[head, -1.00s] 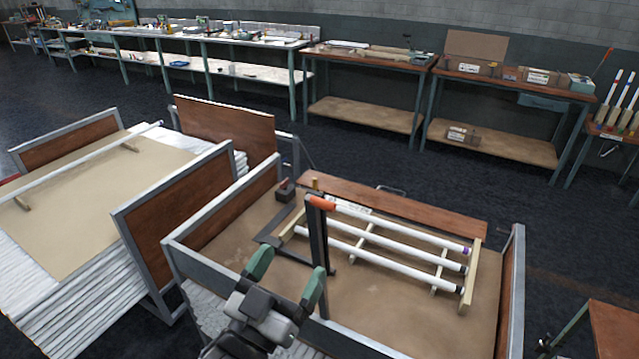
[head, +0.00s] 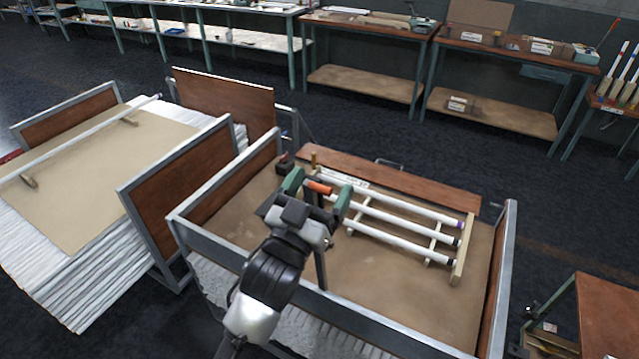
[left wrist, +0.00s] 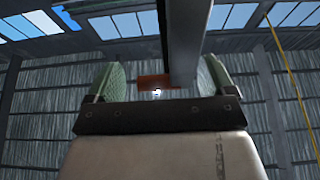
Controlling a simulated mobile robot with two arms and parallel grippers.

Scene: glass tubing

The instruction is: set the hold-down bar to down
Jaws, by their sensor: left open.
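The hold-down bar is a dark bar standing raised at the front of the crate, with an orange grip (head: 319,187) at its top. Its dark shaft (head: 321,265) shows below, partly hidden behind my arm. My left gripper (head: 318,191) is open, with its green-padded fingers on either side of the orange grip. In the left wrist view the orange grip (left wrist: 153,82) lies between the fingers, and a grey bar (left wrist: 183,40) runs upward from there. I cannot tell whether the fingers touch the grip. My right gripper is not in view.
White glass tubes (head: 400,238) lie on a wooden rack in the metal-framed crate (head: 185,229). A brown board (head: 420,185) lies along the crate's back. Another framed stack with cardboard (head: 95,160) stands at left. Benches line the wall.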

